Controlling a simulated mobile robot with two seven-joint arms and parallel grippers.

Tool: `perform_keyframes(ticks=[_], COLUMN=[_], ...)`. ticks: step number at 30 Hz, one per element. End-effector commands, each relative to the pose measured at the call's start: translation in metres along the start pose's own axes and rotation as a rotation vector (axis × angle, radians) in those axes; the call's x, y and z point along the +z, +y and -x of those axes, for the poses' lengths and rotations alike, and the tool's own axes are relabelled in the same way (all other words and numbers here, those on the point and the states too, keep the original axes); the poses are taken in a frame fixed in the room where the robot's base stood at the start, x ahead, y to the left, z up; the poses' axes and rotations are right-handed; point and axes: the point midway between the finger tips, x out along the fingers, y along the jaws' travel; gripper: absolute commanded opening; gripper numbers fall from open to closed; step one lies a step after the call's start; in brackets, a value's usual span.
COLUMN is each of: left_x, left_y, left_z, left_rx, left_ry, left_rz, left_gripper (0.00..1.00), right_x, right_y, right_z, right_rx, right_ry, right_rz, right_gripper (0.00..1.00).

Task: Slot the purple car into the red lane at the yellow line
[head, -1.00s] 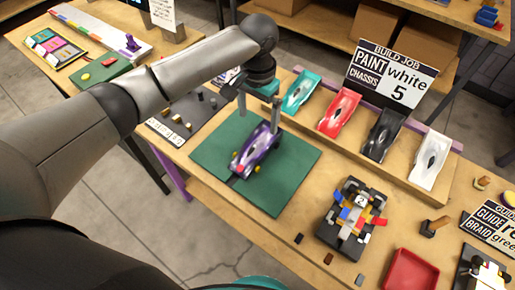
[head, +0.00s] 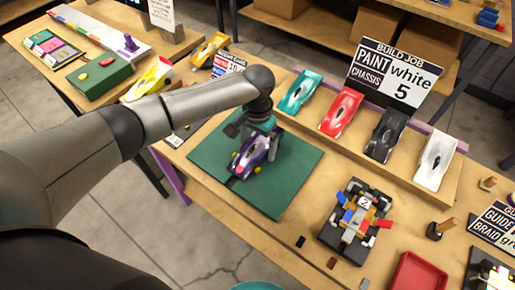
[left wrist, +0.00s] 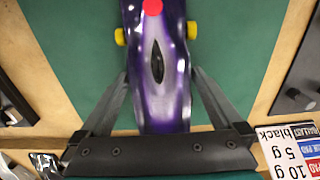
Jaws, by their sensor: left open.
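The purple car (head: 247,156) lies on a green mat (head: 286,180) on the workbench. It has yellow wheels and a red disc at one end. My left gripper (head: 258,149) is over the car, pointing down. In the left wrist view the open fingers (left wrist: 160,78) stand on either side of the car's purple body (left wrist: 145,85), with small gaps. A white track board (head: 92,30) with a coloured strip along its edge lies at the far left, with a small purple piece (head: 130,43) at its end. I cannot make out a red lane or yellow line clearly. My right gripper is not in view.
Teal (head: 301,91), red (head: 341,112), black (head: 386,134) and white (head: 435,160) car bodies line the shelf behind the mat. A brick-built chassis (head: 357,218) and red tray (head: 417,272) are right. A green box (head: 100,76) stands beside the track. A floor gap separates the tables.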

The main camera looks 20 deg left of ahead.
Motion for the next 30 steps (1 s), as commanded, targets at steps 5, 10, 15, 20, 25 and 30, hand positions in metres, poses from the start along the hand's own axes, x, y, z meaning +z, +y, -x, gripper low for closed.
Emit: perform_keyframes(ticks=[5, 10, 15, 20, 25, 30], left_x=[-0.0001, -0.0001, -0.0001, -0.0002, -0.0006, -0.0006], left_y=[0.0001, 0.0000, -0.0001, -0.0002, -0.0002, -0.0002], left_z=[0.0006, 0.0007, 0.0008, 0.0009, 0.0014, 0.0018], left_rx=[0.000, 0.000, 0.000, 0.000, 0.000, 0.000], left_ry=[0.000, 0.000, 0.000, 0.000, 0.001, 0.001], left_rz=[0.000, 0.000, 0.000, 0.000, 0.000, 0.000], left_gripper=[0.90, 0.71, 0.52, 0.34, 0.18, 0.18], right_x=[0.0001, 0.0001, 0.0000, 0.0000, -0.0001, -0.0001], right_y=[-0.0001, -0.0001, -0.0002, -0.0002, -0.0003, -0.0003], right_z=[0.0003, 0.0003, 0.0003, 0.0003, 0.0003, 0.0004], right_rx=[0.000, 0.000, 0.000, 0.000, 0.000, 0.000], right_ry=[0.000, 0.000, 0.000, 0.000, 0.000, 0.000], right_rz=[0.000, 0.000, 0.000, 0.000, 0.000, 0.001], right_gripper=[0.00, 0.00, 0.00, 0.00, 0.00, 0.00])
